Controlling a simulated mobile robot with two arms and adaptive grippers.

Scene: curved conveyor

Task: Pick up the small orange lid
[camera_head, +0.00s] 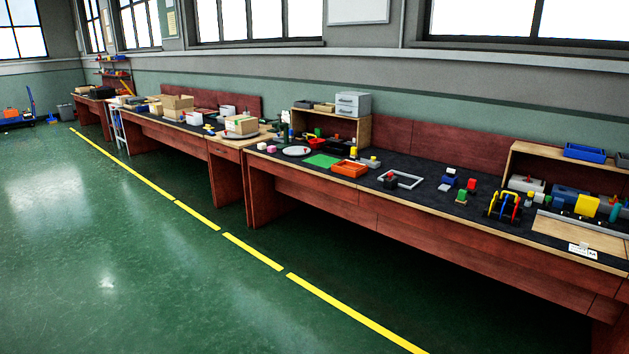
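I cannot make out a small orange lid for certain; the items on the benches are small at this distance. An orange, open tray-like thing (350,168) sits near the front edge of the long workbench, beside a flat green sheet (322,160). Another orange item (11,113) is at the far left of the room, too small to identify. Neither of my grippers is in view.
The red-brown workbench (310,184) runs along the wall, crowded with small coloured parts. A grey drawer unit (353,104) and a blue bin (585,153) stand on shelves. The green floor (130,260) is clear, with a dashed yellow line (253,250).

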